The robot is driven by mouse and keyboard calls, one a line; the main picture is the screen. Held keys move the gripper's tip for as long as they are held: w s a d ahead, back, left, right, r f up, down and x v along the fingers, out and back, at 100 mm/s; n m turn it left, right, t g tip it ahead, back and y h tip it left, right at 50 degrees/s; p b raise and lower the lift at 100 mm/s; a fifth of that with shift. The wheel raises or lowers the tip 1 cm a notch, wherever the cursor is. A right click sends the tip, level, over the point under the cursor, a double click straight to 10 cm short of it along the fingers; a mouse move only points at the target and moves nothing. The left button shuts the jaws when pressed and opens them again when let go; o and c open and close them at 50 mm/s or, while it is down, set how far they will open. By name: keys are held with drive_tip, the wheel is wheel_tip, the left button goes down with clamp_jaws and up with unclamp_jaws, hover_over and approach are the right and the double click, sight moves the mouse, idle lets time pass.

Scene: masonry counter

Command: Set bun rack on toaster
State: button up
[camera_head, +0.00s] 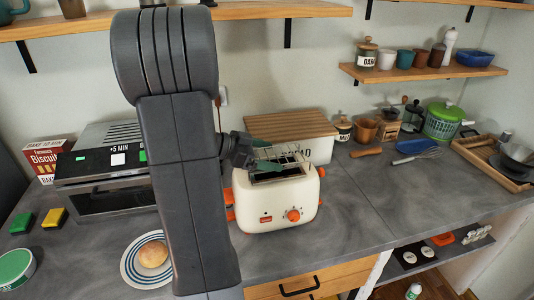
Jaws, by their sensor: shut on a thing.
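The cream toaster (275,205) with orange knobs and levers stands upright on the grey counter, right of my arm. The wire bun rack (292,157) is over the toaster's top slots, near its back edge. My gripper (262,160) is at the toaster's top left, shut on the bun rack. The rack looks roughly level; I cannot tell whether it touches the toaster's top. My arm hides part of the counter to the left.
A bread box (310,146) stands behind the toaster. A toaster oven (100,185) is at left. A bun (153,254) lies on a striped plate (132,278) in front. The counter right of the toaster is clear.

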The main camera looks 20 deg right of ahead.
drive_tip(key=shift+f, duration=0.35)
idle(0.8)
drive_tip(key=o, duration=0.8)
drive_tip(key=shift+o, duration=0.2)
drive_tip(key=shift+p, duration=0.3)
drive_tip(key=shift+r+p, duration=2.2)
drive_tip(key=shift+p, duration=0.05)
drive_tip(key=shift+r, duration=0.8)
drive_tip(key=shift+s, duration=0.1)
